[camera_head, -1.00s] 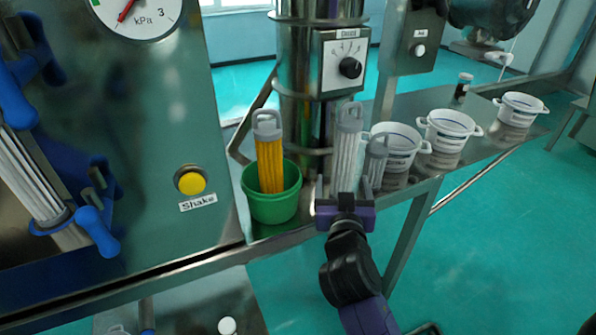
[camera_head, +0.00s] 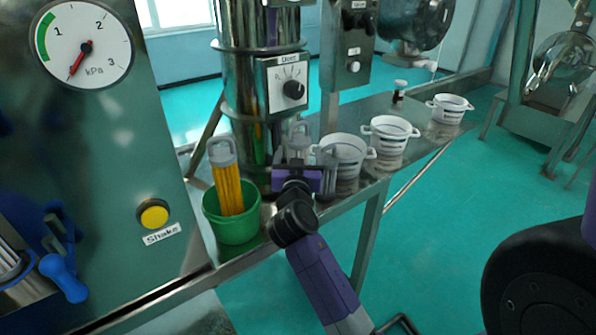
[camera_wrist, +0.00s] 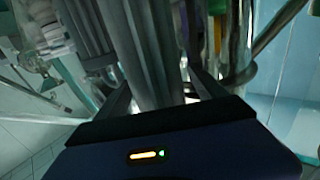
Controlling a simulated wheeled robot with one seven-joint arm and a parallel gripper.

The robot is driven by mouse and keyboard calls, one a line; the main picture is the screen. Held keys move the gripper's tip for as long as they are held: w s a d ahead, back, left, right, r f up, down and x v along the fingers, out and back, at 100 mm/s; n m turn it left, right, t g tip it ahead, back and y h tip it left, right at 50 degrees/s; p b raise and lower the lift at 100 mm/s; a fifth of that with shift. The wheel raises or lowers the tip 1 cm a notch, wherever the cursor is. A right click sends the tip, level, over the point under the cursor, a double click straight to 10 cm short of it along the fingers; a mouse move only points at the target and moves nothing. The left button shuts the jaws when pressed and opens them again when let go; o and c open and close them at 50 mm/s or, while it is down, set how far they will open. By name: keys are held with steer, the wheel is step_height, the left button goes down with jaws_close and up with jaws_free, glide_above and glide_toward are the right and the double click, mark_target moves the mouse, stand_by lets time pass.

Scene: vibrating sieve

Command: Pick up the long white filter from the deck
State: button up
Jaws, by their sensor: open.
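The long white filter (camera_head: 298,137) stands upright on the metal deck (camera_head: 268,207), its grey handle on top. My gripper (camera_head: 298,172) is right in front of it and hides its lower part. In the wrist view the filter's ribbed body (camera_wrist: 152,50) rises between the two open fingers of my gripper (camera_wrist: 162,92). I cannot tell whether either finger touches it. A shorter grey filter (camera_head: 328,162) stands close on the right, partly behind my gripper. What looks like it also shows at the left in the wrist view (camera_wrist: 88,30).
A green bucket (camera_head: 232,228) holding an orange filter (camera_head: 228,190) stands close on the left. White tubs (camera_head: 347,150) line the deck to the right. A steel column (camera_head: 262,90) with a dial rises behind. A panel with a yellow Shake button (camera_head: 153,214) is left.

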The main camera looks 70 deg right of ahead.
steer(key=shift+w+d, duration=0.1)
steer(key=shift+d, duration=0.05)
jaws_close()
steer(key=shift+r, duration=0.15)
stand_by(0.4)
